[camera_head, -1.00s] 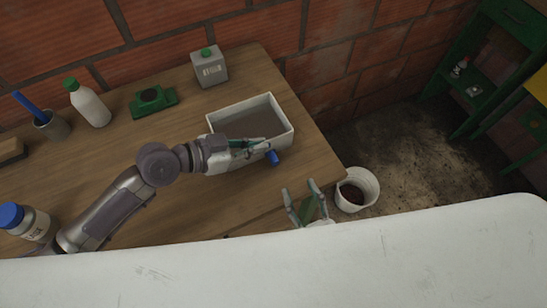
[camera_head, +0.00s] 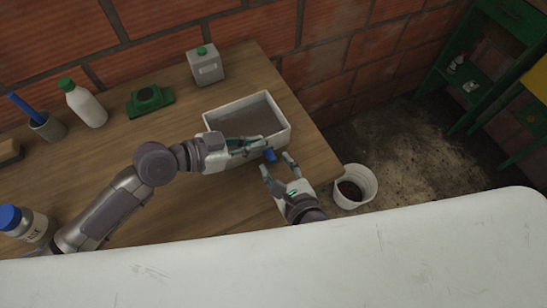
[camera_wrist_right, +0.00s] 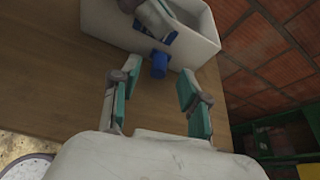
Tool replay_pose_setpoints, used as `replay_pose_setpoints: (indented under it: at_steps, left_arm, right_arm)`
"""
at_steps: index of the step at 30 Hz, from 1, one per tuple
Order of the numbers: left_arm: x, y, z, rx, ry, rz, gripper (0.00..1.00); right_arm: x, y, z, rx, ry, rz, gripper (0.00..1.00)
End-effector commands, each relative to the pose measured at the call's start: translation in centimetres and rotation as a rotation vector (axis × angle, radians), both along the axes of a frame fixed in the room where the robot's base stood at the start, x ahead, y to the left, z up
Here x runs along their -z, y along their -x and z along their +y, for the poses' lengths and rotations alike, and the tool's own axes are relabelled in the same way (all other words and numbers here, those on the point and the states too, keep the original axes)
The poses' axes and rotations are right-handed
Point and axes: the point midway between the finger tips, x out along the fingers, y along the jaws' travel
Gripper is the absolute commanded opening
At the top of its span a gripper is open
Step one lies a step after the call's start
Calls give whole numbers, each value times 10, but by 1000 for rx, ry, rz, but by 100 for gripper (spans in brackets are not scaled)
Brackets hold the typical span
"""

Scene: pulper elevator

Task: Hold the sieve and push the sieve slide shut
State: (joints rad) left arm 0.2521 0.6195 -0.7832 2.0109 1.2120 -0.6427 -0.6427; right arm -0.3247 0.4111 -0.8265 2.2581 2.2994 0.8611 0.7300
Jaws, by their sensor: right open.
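The sieve is a white open box (camera_head: 285,138) with a grey inside, at the table's right end. A blue knob (camera_head: 270,155), apparently the slide's handle, sticks out from its front side; it also shows in the right wrist view (camera_wrist_right: 159,66). My left gripper (camera_head: 258,146) is at the sieve's front rim, left of the knob; whether its fingers are shut on the wall is not clear. My right gripper (camera_head: 277,163) is open in front of the knob, which lies between and beyond its fingertips in the right wrist view (camera_wrist_right: 150,82). The slide itself is hidden.
A grey canister (camera_head: 206,68), a green device (camera_head: 150,98) and a white bottle (camera_head: 86,105) stand at the back of the table. A white bucket (camera_head: 368,180) is on the floor to the right. A brick wall (camera_head: 345,55) is behind.

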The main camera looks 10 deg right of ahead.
Motion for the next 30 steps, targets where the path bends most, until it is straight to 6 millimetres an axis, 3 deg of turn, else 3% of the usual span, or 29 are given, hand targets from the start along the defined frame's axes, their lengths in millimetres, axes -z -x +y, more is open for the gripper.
replay_pose_setpoints:
  at_steps: [6, 17, 25, 30]
  left_arm:
    - [0, 0, 0, -1, 0, 0, 0]
    - [0, 0, 0, -1, 0, 0, 0]
    - [0, 0, 0, -1, 0, 0, 0]
    - [0, 0, 0, -1, 0, 0, 0]
  right_arm:
    - [9, -22, 6, 0, 0, -1, 45]
    - [11, -26, 6, -1, 0, 0, 45]
    - [11, -26, 6, -1, 0, 0, 0]
    - [11, -26, 6, -1, 0, 0, 0]
